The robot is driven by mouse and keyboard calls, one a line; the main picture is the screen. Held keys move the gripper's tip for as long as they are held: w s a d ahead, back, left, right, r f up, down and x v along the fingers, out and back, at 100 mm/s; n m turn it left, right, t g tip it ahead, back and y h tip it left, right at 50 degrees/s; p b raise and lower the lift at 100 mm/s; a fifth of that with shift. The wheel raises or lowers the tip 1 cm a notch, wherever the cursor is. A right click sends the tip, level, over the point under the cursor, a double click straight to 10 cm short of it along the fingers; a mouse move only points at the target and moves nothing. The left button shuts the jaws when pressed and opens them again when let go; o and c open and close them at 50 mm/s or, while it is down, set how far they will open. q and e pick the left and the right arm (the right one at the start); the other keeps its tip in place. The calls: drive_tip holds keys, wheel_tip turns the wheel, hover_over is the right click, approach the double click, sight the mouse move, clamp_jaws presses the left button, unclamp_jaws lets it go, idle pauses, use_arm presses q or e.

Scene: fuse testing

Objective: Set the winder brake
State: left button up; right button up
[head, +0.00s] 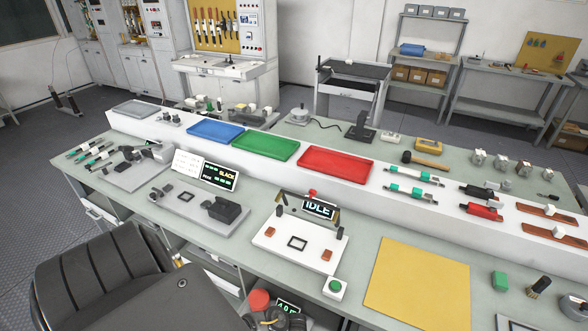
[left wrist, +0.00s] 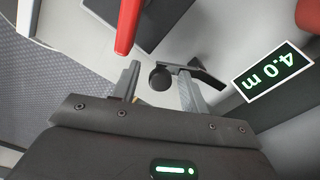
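In the left wrist view, my left gripper (left wrist: 160,88) is open, its two grey fingers well apart. A black part with a round end (left wrist: 160,77) shows between and just beyond the fingertips; I cannot tell whether either finger touches it. A red bar (left wrist: 129,22) reaches down close to the left finger. A display reading "4.0 m" (left wrist: 273,71) is to the right, with a red round part (left wrist: 309,14) above it. In the head view, the winder's display (head: 289,306) and a red knob (head: 259,300) show at the bottom edge. I cannot tell which part is the brake. My right gripper is not in view.
Above the winder in the head view stands a white fixture with an "IDLE" display (head: 319,208). A green button box (head: 334,289) and a yellow mat (head: 417,281) lie to its right.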

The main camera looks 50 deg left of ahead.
use_arm(q)
wheel_tip(320, 180, up, 11)
drive_tip(key=p, duration=0.2)
drive_tip(key=shift+p, duration=0.4)
drive_tip(key=shift+f, duration=0.1)
idle(0.4)
